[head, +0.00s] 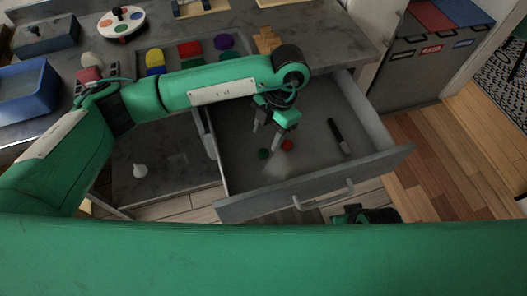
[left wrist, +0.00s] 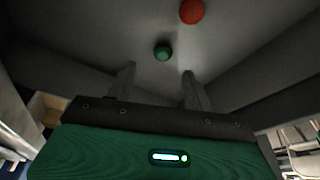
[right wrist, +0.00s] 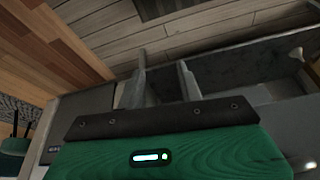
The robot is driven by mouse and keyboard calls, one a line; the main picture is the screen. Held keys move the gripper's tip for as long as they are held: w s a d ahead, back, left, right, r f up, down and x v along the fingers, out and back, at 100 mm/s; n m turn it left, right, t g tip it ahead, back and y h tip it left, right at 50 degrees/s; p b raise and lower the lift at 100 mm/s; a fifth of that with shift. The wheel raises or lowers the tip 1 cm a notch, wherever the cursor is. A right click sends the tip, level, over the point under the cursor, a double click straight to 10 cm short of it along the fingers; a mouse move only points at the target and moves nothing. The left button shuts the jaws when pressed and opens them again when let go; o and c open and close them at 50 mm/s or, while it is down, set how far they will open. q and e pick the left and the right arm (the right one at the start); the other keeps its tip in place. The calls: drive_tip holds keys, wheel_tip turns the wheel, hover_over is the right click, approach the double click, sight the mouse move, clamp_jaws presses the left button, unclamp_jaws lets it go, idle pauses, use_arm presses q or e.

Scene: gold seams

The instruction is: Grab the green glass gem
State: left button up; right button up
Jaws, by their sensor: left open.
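The green glass gem (head: 263,154) lies on the floor of the open drawer (head: 240,182), left of a red gem (head: 288,145). My left gripper (head: 264,140) is inside the drawer space, just above and behind the green gem, open and empty. In the left wrist view the green gem (left wrist: 163,50) sits ahead of the gap between the two fingers (left wrist: 158,85), with the red gem (left wrist: 191,11) beyond it to the right. My right gripper (right wrist: 163,80) shows in its wrist view with fingers apart and nothing between them; in the head view it is mostly hidden.
A dark stick-like object (head: 338,136) lies in the drawer's right part. The drawer's front wall and handle (head: 325,196) stand near me. The counter behind holds coloured blocks (head: 189,49) and a blue bin (head: 28,90). Wooden floor (head: 450,140) is free at right.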

sight(264, 152)
use_arm(q)
drive_tip(key=shift+d+x, duration=0.2)
drive_tip(key=shift+x, duration=2.55)
drive_tip(key=shift+s, duration=0.1)
drive_tip(key=c, duration=1)
